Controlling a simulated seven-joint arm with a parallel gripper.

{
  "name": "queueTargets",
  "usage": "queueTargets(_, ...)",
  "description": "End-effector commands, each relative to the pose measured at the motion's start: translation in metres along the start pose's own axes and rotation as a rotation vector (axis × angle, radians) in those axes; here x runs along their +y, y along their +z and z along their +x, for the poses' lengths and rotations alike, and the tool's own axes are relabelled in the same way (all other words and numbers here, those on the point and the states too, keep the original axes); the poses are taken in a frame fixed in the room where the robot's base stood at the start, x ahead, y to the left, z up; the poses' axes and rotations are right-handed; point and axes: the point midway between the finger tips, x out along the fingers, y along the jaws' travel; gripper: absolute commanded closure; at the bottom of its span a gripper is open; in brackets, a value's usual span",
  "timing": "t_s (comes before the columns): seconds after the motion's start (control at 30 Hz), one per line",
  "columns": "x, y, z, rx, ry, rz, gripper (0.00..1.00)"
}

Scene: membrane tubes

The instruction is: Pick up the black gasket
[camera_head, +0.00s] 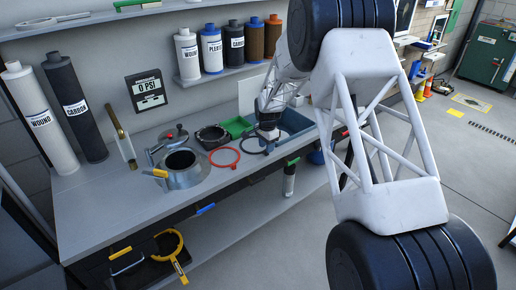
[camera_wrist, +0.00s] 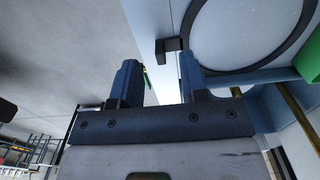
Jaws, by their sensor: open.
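The black gasket (camera_head: 243,149) is a thin dark ring lying on the bench, partly hidden by my gripper (camera_head: 268,136). In the wrist view the black gasket (camera_wrist: 226,70) is a large dark arc at the upper right, cut off by the frame edge. The right finger is close to the ring's left side in that view. I cannot tell whether it touches the ring.
A red ring (camera_head: 224,158) lies just left of the black one. A blue bin (camera_head: 297,124) stands to the right. The bench's front edge is close.

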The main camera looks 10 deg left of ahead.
Motion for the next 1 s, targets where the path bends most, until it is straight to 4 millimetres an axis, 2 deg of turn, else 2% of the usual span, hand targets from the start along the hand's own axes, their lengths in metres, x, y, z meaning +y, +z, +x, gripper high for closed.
queueTargets(0.1, 0.0, 0.0, 0.015, 0.0, 0.001, 0.0, 0.6)
queueTargets(0.3, 0.0, 0.0, 0.029, 0.0, 0.0, 0.0, 0.6)
queueTargets(0.87, 0.0, 0.0, 0.03, 0.0, -0.001, 0.0, 0.6)
queueTargets(1.0, 0.0, 0.0, 0.03, 0.0, -0.001, 0.0, 0.78)
